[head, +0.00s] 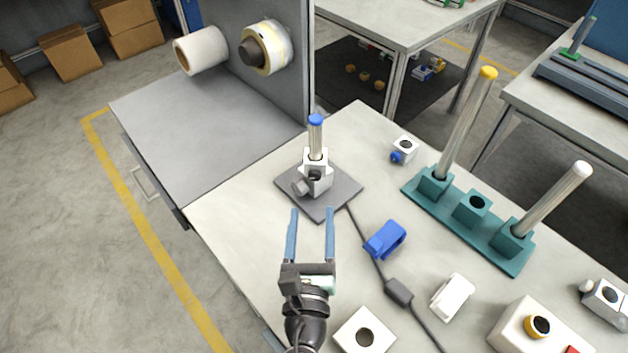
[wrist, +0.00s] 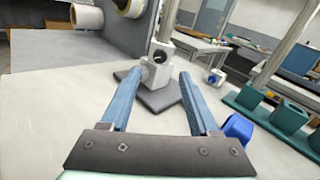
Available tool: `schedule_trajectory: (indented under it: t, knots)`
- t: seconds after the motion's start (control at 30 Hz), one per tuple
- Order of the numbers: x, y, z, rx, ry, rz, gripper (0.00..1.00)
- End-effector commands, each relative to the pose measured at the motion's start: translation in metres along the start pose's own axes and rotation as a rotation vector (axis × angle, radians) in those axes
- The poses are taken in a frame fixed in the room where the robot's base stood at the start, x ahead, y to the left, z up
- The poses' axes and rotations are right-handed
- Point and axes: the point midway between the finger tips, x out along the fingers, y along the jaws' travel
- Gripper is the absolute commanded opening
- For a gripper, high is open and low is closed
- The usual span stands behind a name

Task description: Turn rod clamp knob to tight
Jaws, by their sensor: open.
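A white rod clamp (head: 317,177) stands on a dark grey square base plate (head: 339,198) near the table's back left. A short upright rod with a blue cap (head: 315,121) rises from it. A grey knob (head: 300,187) juts from the clamp's near left side. My gripper (head: 312,212) is open and empty, with two blue fingers pointing at the clamp from the near side, just short of the base plate. In the wrist view, the clamp (wrist: 162,58) and its dark-faced round part show between the fingertips; the knob (wrist: 146,71) shows beside the left finger.
A blue bracket (head: 386,240) lies right of my gripper, and a cable with a dark inline box (head: 399,291) runs past it. A teal rack (head: 468,227) with two tilted-looking rods stands right. A small white clamp (head: 404,150) lies behind. Clear table lies left of my gripper.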

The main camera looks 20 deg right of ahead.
Motion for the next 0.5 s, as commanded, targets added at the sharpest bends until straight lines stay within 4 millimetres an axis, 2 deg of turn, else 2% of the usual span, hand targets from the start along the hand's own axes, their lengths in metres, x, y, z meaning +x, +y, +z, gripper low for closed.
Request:
schedule_trajectory:
  t: [0.1,0.3,0.5]
  knots:
    - [0.024,-0.001,0.003,0.001,-0.002,-0.003,0.62]
    - [0.057,-0.001,0.002,0.002,-0.003,-0.003,0.62]
    - [0.075,-0.001,0.001,0.003,-0.001,-0.002,0.62]
